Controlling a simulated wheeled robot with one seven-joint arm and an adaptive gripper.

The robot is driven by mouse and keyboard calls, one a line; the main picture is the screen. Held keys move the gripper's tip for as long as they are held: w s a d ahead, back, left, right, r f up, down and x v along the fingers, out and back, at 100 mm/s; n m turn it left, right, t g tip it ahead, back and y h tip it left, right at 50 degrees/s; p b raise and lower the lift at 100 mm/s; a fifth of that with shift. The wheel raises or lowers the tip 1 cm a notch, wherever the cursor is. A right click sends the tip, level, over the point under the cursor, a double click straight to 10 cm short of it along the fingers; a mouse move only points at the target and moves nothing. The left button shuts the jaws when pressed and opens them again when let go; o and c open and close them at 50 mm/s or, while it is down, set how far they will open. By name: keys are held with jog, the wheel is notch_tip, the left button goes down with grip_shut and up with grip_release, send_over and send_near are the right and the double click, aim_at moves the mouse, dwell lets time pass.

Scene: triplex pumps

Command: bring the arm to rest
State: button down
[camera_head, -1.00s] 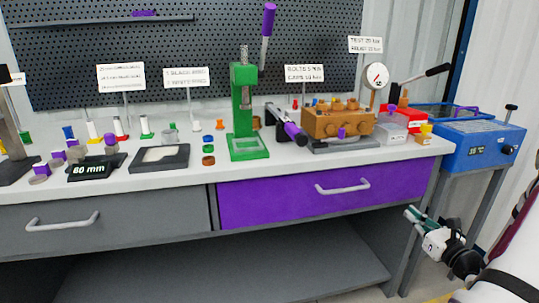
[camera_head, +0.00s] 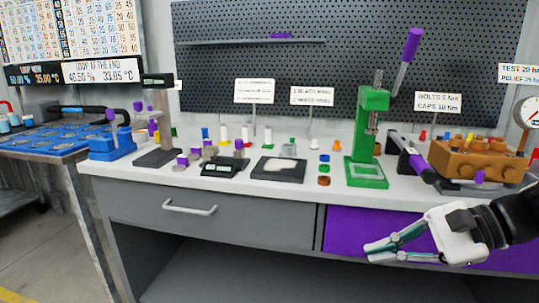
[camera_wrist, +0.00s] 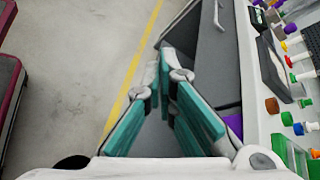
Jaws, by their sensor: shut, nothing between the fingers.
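My gripper (camera_head: 374,252) has teal fingers and a white body. It is shut and empty, and it points left in the head view. It appears in front of the bench's purple drawer (camera_head: 345,228), at about drawer height. In the wrist view my gripper (camera_wrist: 161,85) shows its two fingers leaning together at the tips. Nothing is between them. Floor and the grey bench front lie beyond them. Most of my arm is outside the head view at the right.
The white bench top (camera_head: 225,183) holds a green press (camera_head: 368,140), an orange pump block (camera_head: 478,160), a black tray (camera_head: 278,168) and several small coloured parts. A grey drawer (camera_head: 250,214) is left of the purple one. A blue-topped table (camera_head: 40,142) stands left. Floor (camera_wrist: 70,60) is clear beside the bench.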

jog(key=s+a+n+g+h, duration=0.45)
jog(key=s+a+n, duration=0.3)
jog(key=s, duration=0.55)
jog(key=s+d+n+h, duration=0.5)
jog(key=s+n+h, duration=0.2)
jog(key=s, duration=0.2)
notch_tip(320, 180, up, 28)
jog(key=t+p, duration=0.4)
jog(key=p, duration=2.2)
jog(key=shift+w+d+f+p, duration=0.15)
jog(key=shift+w+d+p, duration=0.05)
jog(key=shift+d+p, duration=0.2)
